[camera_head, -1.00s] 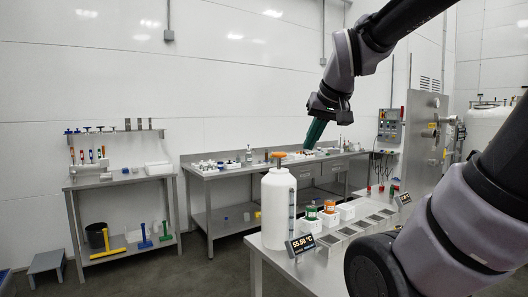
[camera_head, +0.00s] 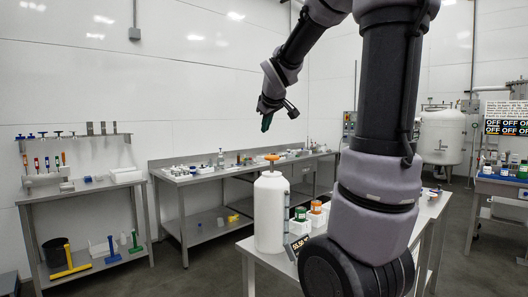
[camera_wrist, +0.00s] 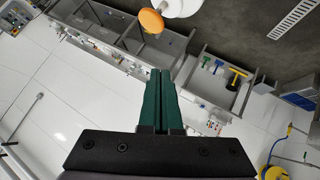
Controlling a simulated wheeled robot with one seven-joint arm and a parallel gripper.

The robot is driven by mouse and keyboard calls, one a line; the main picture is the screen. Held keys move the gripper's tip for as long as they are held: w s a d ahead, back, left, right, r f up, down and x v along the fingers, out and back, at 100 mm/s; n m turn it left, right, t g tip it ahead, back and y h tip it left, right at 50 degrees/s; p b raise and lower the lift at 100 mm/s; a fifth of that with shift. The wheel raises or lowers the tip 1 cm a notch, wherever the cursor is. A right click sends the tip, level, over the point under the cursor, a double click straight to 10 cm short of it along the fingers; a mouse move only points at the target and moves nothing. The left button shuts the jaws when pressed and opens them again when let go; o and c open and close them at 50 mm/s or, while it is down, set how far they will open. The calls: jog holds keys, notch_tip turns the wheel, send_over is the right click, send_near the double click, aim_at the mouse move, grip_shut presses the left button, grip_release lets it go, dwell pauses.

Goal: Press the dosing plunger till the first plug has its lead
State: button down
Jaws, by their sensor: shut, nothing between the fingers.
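A large white bottle (camera_head: 270,215) stands at the left end of the near bench, with an orange knob (camera_head: 271,157) on a short stem on top. This knob looks like the dosing plunger. My gripper (camera_head: 266,126), with green fingers, is shut and empty. It hangs in the air above the knob in the picture, clearly apart from it. In the wrist view the shut fingers (camera_wrist: 160,73) show in the middle. The orange knob (camera_wrist: 151,22) and part of the white bottle (camera_wrist: 182,5) are at the top edge, beyond the fingertips. I cannot make out a plug.
Green-topped (camera_head: 300,213) and orange-topped (camera_head: 316,206) containers stand right of the bottle, beside a temperature display (camera_head: 298,245). My arm hides much of this bench. A long steel bench (camera_head: 200,180) runs along the wall. A tool rack table (camera_head: 85,190) stands left, with open floor between.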

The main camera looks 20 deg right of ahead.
aim_at(272, 165)
jog(key=s+d+f+x, duration=0.1)
jog(key=s+f+x, duration=0.1)
jog(key=x, duration=1)
jog(key=shift+w+d+f, duration=0.25)
jog(key=shift+w, duration=0.1)
jog(key=shift+f, duration=1.85)
